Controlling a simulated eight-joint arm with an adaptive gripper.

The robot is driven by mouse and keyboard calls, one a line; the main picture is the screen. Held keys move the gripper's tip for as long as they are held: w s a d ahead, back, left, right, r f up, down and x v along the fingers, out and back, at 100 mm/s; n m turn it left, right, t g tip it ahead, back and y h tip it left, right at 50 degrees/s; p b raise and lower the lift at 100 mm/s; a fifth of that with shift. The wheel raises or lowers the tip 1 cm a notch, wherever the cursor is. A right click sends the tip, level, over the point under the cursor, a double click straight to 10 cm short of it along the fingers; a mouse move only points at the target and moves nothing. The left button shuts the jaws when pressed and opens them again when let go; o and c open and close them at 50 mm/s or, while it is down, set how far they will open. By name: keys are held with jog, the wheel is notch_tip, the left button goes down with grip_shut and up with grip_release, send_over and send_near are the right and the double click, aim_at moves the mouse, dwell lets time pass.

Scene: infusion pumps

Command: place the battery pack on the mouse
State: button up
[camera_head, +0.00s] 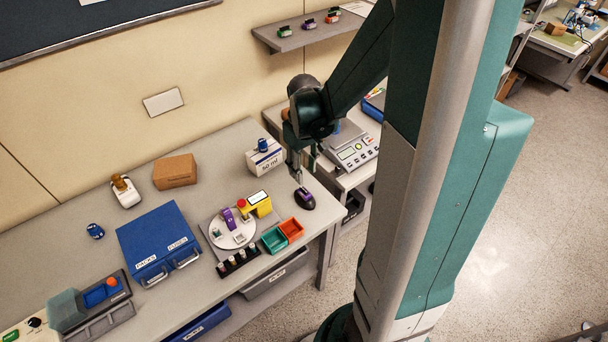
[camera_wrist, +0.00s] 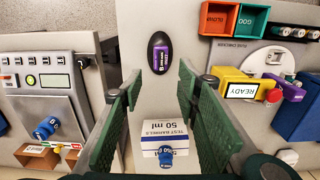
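A black mouse (camera_head: 305,203) lies near the right end of the bench. A small purple block with a label, which looks like the battery pack (camera_head: 305,193), rests on it. In the wrist view the mouse (camera_wrist: 152,44) shows as a black oval with the purple pack (camera_wrist: 162,58) on its top, apart from my fingers. My gripper (camera_head: 298,182) is above the bench close to the mouse. The wrist view shows my gripper (camera_wrist: 160,72) with its green fingers spread and nothing held between them. I cannot tell the exact height above the pack.
A white box of test barrels (camera_head: 265,160) with a blue item on top stands behind my gripper. Orange (camera_head: 292,230) and teal (camera_head: 274,240) bins and a yellow device (camera_head: 259,205) are left of the mouse. A scale (camera_head: 352,152) stands on the bench to the right, across a gap.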

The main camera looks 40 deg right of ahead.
jog(key=shift+r, duration=1.45)
jog(key=s+a+r+t, duration=0.3)
jog(key=s+a+r, duration=0.1)
jog(key=a+r, duration=0.4)
jog(key=s+a+r+t, duration=0.4)
jog(key=a+r, duration=0.5)
jog(key=a, duration=0.4)
jog(key=shift+s+r, duration=0.15)
jog(key=shift+s, duration=0.65)
notch_tip(320, 180, down, 8)
jog(key=b, duration=0.7)
jog(key=shift+r, duration=0.2)
